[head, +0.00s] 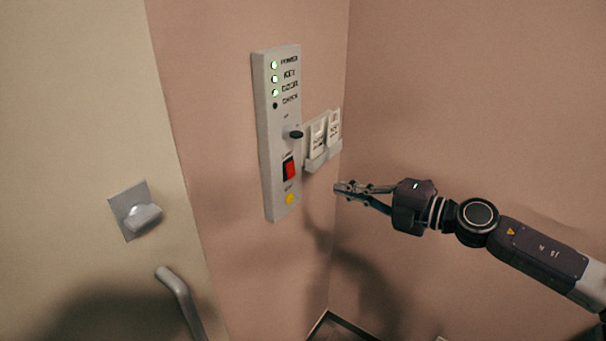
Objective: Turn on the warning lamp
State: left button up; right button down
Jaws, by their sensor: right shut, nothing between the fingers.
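A pale control panel (270,155) is fixed upright on the pink wall. I see no separate warning lamp. My right gripper (342,188) is shut and empty, to the right of the panel's lower part and apart from it in the picture. My left gripper is not in view.
A white card holder (324,158) with two cards (334,126) is on the wall just right of the panel, above my right gripper. On the left is a pale door with a latch (137,212) and a handle (180,296). A wall corner lies behind the gripper.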

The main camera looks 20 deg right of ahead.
aim_at(293, 175)
jog(key=p+x, duration=0.5)
jog(key=x, duration=0.5)
jog(key=shift+w+a, duration=0.2)
jog(key=shift+w, duration=0.1)
jog(key=shift+w+a+f, duration=0.1)
jog(key=shift+w+a, duration=0.15)
jog(key=shift+w, duration=0.05)
